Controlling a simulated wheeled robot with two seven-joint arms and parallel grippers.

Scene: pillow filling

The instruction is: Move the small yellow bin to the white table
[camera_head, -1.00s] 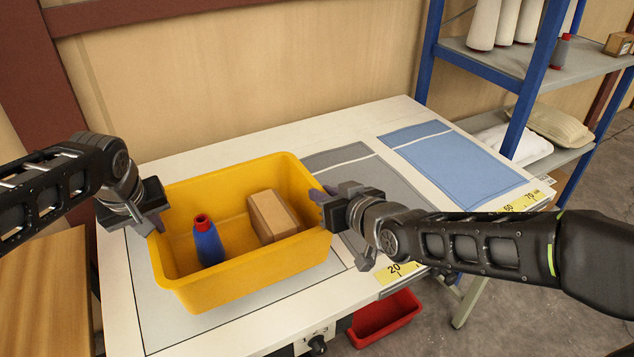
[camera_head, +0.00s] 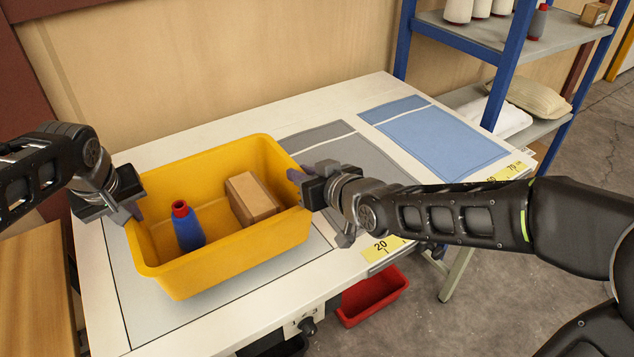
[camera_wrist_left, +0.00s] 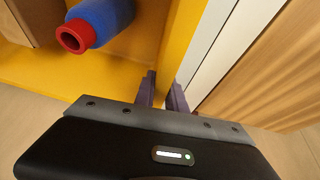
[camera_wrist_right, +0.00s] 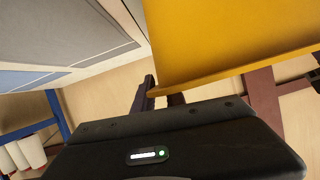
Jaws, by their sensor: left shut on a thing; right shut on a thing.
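The small yellow bin (camera_head: 230,250) is at the left part of the white table (camera_head: 330,108), over a grey outlined area. Whether it touches the surface is hard to tell. In it are a blue spool with a red top (camera_head: 187,226) and a brown box (camera_head: 252,198). My left gripper (camera_head: 134,208) is shut on the bin's left rim; the left wrist view shows its fingers (camera_wrist_left: 162,92) on either side of the wall. My right gripper (camera_head: 296,176) is shut on the right rim, and its fingers (camera_wrist_right: 158,98) show at the rim in the right wrist view.
Grey and blue cloth panels (camera_head: 432,138) lie flat on the table's right. A blue-framed shelf (camera_head: 478,35) with cones and sacks stands at the back right. A red bin (camera_head: 372,296) is below the table. A wooden surface (camera_head: 35,300) is at the left.

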